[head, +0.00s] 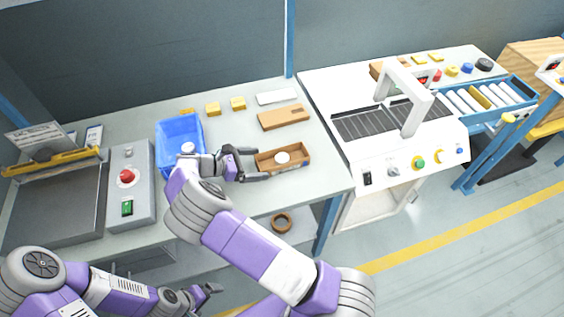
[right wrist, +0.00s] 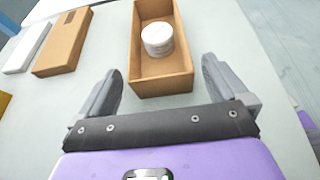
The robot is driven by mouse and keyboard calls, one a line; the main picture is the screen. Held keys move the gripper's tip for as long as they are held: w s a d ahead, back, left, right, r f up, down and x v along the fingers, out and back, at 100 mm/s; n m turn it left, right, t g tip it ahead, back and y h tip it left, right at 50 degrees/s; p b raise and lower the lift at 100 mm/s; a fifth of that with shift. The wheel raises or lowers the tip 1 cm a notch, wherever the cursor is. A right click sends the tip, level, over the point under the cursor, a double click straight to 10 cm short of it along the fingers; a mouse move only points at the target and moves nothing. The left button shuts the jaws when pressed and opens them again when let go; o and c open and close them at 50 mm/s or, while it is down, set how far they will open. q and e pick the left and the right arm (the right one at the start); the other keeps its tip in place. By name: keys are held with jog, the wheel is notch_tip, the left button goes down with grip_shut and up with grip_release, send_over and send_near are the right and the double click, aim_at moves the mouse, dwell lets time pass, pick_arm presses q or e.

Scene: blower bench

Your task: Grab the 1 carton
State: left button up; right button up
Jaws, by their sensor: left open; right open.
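An open brown carton (head: 270,168) with a round white jar (head: 283,158) inside lies on the bench. In the right wrist view the carton (right wrist: 184,82) is straight ahead, its near end between and just beyond the fingertips, with the jar (right wrist: 157,39) in it. My right gripper (head: 262,163) is open, just left of the carton; its fingers (right wrist: 162,76) appear apart with nothing held. My left gripper (head: 210,296) is open and empty, low in front of the bench, away from the carton.
A flat brown box (head: 284,117) and a white slab (head: 277,97) lie behind the carton. A blue bin (head: 168,134) stands left, near a grey control box (head: 130,210). A white sealing machine (head: 345,155) stands to the right. Yellow blocks (head: 213,109) sit at the back.

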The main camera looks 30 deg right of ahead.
aim_at(276, 162)
jog(key=b+x, duration=0.1)
jog(key=x, duration=0.4)
jog(key=shift+d+r, duration=0.15)
jog(key=shift+r, duration=0.05)
jog(key=shift+c, duration=0.5)
jog(key=c, duration=0.9)
